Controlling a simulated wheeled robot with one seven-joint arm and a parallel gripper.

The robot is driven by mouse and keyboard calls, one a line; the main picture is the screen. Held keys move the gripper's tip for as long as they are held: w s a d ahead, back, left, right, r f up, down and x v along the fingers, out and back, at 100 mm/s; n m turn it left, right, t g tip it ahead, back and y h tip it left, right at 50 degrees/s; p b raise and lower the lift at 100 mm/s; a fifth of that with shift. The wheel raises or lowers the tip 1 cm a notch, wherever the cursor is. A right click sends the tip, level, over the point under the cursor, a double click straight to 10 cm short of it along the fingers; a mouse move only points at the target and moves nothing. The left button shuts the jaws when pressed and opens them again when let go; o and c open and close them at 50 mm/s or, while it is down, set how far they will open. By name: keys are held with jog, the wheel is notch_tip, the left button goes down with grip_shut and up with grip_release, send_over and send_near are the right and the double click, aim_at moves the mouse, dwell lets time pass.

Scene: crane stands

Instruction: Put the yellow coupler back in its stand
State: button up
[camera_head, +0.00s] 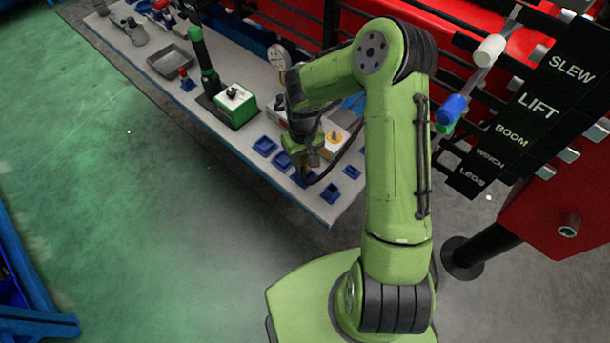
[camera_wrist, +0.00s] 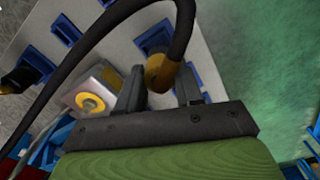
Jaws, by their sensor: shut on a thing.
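The yellow coupler (camera_wrist: 159,74) is between the two dark fingers of my gripper (camera_wrist: 160,88) in the wrist view, with a black hose curving up from it. My gripper is shut on it. In the head view my gripper (camera_head: 309,162) is low over the near end of the bench, and the coupler is mostly hidden by it. Blue stands are close by: one (camera_wrist: 153,37) just beyond the coupler, another (camera_wrist: 65,30) to the left. I cannot tell which stand belongs to the coupler, or whether it touches one.
A white box with a yellow ring (camera_head: 334,143) stands beside my gripper; it also shows in the wrist view (camera_wrist: 88,104). More blue stands (camera_head: 265,146) line the bench (camera_head: 240,150). A green box (camera_head: 236,104) and a gauge (camera_head: 278,57) stand farther along. The hose loops near my arm.

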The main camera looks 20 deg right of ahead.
jog(key=shift+f, duration=0.15)
jog(key=shift+f+b, duration=1.25)
jog(key=shift+f, duration=0.15)
jog(key=o, duration=1.2)
jog(key=shift+r, duration=0.1)
notch_tip(320, 180, up, 5)
jog(key=p, duration=0.4)
notch_tip(320, 180, up, 16)
jog(key=p, duration=0.3)
